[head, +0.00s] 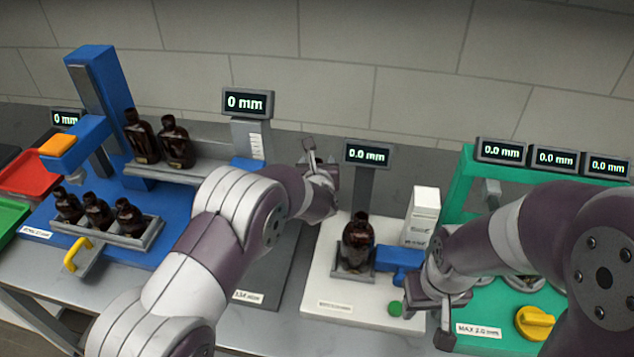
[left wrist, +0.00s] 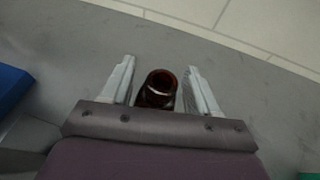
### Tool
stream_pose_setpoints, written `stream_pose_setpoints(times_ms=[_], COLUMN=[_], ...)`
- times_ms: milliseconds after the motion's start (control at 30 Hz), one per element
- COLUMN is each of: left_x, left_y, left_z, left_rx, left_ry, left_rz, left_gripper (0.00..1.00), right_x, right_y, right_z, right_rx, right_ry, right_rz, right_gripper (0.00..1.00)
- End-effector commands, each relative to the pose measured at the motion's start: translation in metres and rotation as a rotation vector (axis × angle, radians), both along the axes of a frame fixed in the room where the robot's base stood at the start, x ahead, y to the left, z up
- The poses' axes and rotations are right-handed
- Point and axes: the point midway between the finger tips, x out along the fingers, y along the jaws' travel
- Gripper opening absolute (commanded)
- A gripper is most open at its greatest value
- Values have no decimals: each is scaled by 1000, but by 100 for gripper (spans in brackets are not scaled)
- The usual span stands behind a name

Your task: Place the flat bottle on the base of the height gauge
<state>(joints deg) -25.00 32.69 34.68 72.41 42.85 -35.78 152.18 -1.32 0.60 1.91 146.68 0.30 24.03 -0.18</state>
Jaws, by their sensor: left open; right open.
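The height gauge appears to be the unit with a ruled column (head: 254,142), a blue slide and a grey base (head: 270,280); my left arm covers much of it. My left gripper (head: 322,172) is open over the grey table behind the gauges. In the left wrist view, an amber bottle (left wrist: 158,86) stands between the open fingers of the left gripper (left wrist: 160,82), neck towards the camera. Its body is mostly hidden, so I cannot tell whether it is the flat bottle. The head view does not show this bottle clearly. My right gripper (head: 428,312) is open and empty at the front right.
Two amber bottles (head: 174,142) stand on a raised grey shelf and three (head: 97,212) in a tray on the blue station. Another bottle (head: 357,245) stands on the white station (head: 325,285), beside a white box (head: 422,215). A green station (head: 490,325) stands right.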

Motion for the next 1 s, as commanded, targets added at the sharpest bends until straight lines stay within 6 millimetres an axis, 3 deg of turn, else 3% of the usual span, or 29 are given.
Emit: stream_pose_setpoints(times_ms=[267,400,467,800,1000], left_x=[6,6,6,6,7], left_y=[0,0,0,0,0], left_z=[-3,-3,-3,0,30], left_rx=[1,1,1,1,-2], left_ry=[1,1,2,1,-4], left_rz=[0,0,0,0,0], left_gripper=[60,14,0,0,0], right_x=[0,0,0,0,0], right_y=[0,0,0,0,0], right_z=[1,1,1,0,-4], right_rx=[0,0,0,0,0], right_ry=[0,0,0,0,0], right_rz=[0,0,0,0,0], right_gripper=[43,43,43,43,43])
